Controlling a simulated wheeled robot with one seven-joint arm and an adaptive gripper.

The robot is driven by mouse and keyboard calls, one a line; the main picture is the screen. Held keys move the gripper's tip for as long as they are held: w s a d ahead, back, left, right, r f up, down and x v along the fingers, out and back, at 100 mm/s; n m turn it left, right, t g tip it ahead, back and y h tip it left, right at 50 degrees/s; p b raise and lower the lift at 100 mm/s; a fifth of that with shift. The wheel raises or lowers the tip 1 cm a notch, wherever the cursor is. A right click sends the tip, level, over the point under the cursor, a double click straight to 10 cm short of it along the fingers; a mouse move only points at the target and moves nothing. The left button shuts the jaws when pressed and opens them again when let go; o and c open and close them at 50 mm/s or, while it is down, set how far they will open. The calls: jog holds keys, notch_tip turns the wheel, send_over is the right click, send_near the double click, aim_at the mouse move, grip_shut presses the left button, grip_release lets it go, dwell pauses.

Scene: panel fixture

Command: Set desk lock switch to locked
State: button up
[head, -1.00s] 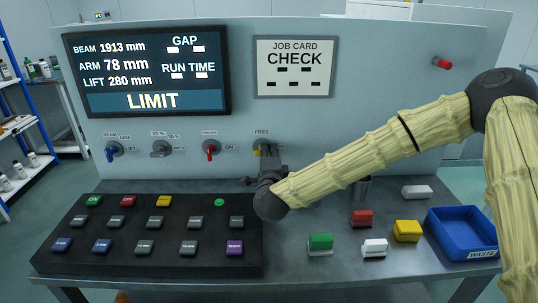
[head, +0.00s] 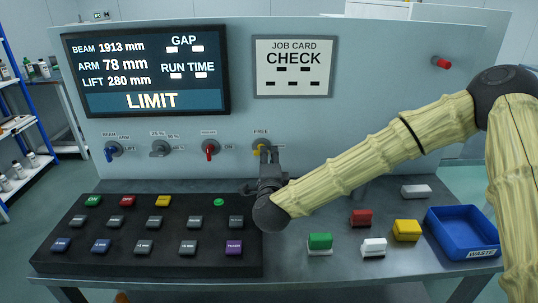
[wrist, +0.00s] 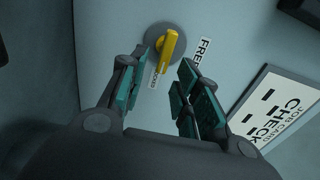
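The desk lock switch (head: 258,149) is a yellow handle on a round grey base on the upright panel, under a FREE label. In the wrist view the yellow handle (wrist: 169,52) stands out from its base, beyond the fingertips and roughly in line with the gap between them. A FREE label lies to its right and a second, partly hidden label below it. Which label the handle is set to is hard to tell. My gripper (head: 268,154) is in front of the switch; in the wrist view my gripper (wrist: 157,78) is open, its teal-padded fingers apart and empty.
A red switch (head: 210,150) is left of the lock switch. The black button console (head: 150,262) lies below left. Red, green, white and yellow blocks and a blue waste bin (head: 463,232) are on the right of the desk. A job card (head: 293,68) hangs above.

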jog(key=s, duration=0.8)
jog(key=shift+s, duration=0.35)
jog(key=shift+d, duration=0.1)
